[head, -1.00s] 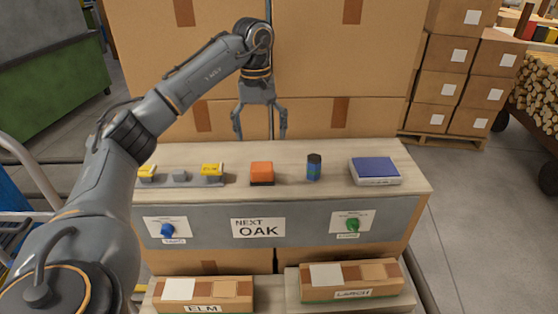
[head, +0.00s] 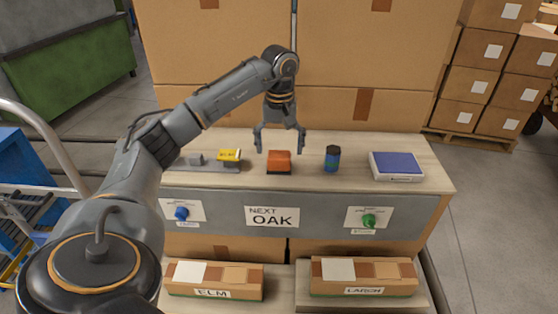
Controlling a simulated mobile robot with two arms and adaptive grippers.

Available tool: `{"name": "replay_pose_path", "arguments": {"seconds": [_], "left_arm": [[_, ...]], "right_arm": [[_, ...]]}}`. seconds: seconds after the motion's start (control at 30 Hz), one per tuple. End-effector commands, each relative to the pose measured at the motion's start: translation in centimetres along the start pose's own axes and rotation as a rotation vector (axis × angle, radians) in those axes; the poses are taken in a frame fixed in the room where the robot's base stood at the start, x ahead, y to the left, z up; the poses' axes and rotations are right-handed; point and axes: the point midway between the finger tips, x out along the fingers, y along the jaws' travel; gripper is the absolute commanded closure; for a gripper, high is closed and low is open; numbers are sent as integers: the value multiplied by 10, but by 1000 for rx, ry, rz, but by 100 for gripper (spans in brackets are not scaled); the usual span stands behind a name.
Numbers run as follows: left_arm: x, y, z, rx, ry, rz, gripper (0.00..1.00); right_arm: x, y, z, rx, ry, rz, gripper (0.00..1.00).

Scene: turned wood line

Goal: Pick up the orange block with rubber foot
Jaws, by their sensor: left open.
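The orange block (head: 279,160) sits on the wooden bench top near its middle, with a dark rubber foot (head: 278,171) under it. My left gripper (head: 279,149) is open and pointing down at the block, one finger on each side of it in the picture. The fingertips show level with the upper part of the block, and nothing is between them but the block's outline. I cannot tell whether a finger touches it. My right gripper is not in view.
Right of the block stand a dark blue can (head: 332,159) and a blue-topped box (head: 397,166). Left of it are a yellow block (head: 229,155) and a small grey piece (head: 195,159) on a grey strip. Large cartons (head: 360,55) rise behind the bench (head: 432,178).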

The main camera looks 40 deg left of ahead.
Motion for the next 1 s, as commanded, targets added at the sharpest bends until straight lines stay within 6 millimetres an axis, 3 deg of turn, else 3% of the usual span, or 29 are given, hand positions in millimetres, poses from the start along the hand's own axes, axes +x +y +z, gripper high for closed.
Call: {"name": "replay_pose_path", "arguments": {"seconds": [0.23, 0.53, 0.83, 1.0], "left_arm": [[32, -2, 2, 0, -3, -2, 15], [38, -2, 2, 1, 0, 1, 15], [38, -2, 2, 1, -1, 0, 74], [38, -2, 2, 1, 0, 0, 77]], "right_arm": [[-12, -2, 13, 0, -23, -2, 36], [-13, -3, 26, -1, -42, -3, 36], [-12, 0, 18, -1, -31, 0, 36], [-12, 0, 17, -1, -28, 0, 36]]}}
